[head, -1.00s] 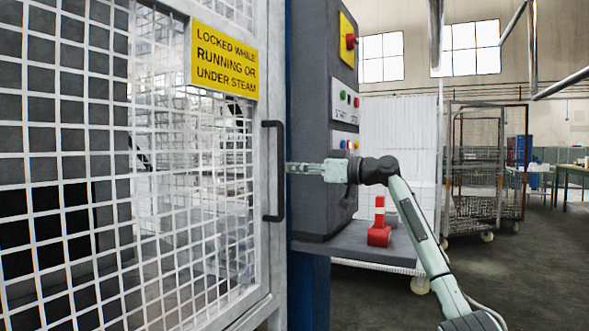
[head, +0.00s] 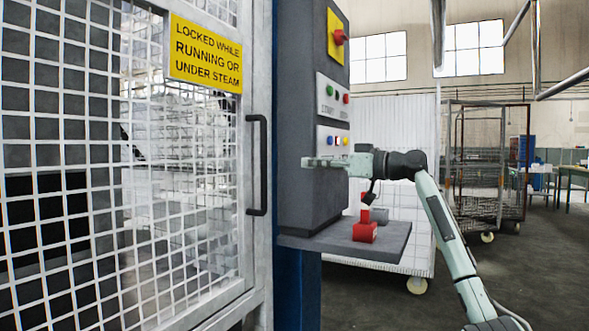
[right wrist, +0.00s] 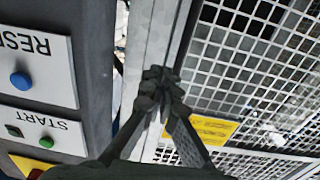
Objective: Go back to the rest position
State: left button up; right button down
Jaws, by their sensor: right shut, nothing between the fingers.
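My right gripper (head: 308,162) is shut and empty in the head view. It points left in front of the lower part of the grey control cabinet (head: 312,205), to the right of the black door handle (head: 257,165) and apart from it. In the right wrist view the closed fingertips of this gripper (right wrist: 160,85) show in front of a pale metal door post (right wrist: 148,50). The mesh door (head: 150,215) with a yellow warning sign (head: 206,54) stands at the left. My left gripper is not in view.
The cabinet carries a red knob on a yellow plate (head: 335,38) and button plates. A grey shelf (head: 320,243) juts out below it, with a red object (head: 365,230) under my right arm. A white mesh cart (head: 400,245) and wire cages (head: 480,160) stand behind.

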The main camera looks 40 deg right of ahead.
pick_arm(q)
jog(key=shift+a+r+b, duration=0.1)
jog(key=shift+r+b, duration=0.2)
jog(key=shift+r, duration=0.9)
pick_arm(e)
jog(key=shift+s+d+r, duration=0.1)
jog(key=shift+s+d, duration=1.35)
jog(key=shift+s, duration=0.3)
